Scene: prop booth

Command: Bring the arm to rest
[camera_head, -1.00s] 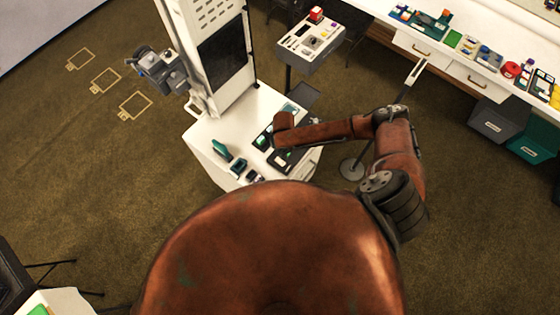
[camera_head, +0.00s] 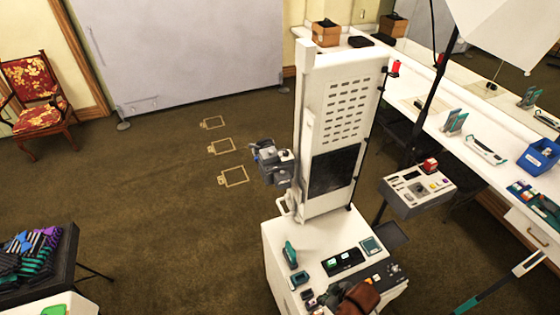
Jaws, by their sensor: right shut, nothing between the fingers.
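My right arm shows only as a brown-red piece at the bottom edge, over the front of a white cabinet (camera_head: 275,262). My right gripper (camera_head: 348,298) is at its end, small and partly hidden. It is shut and empty, above or beside the dark items on the cabinet top; I cannot tell whether it touches them. My left gripper is not in view.
On the cabinet top are a black panel with green displays (camera_head: 343,261), a teal tool (camera_head: 290,254) and a small teal tray (camera_head: 371,246). A tall white column (camera_head: 345,100) rises behind. A grey control box (camera_head: 418,188) stands right. Open carpet lies left.

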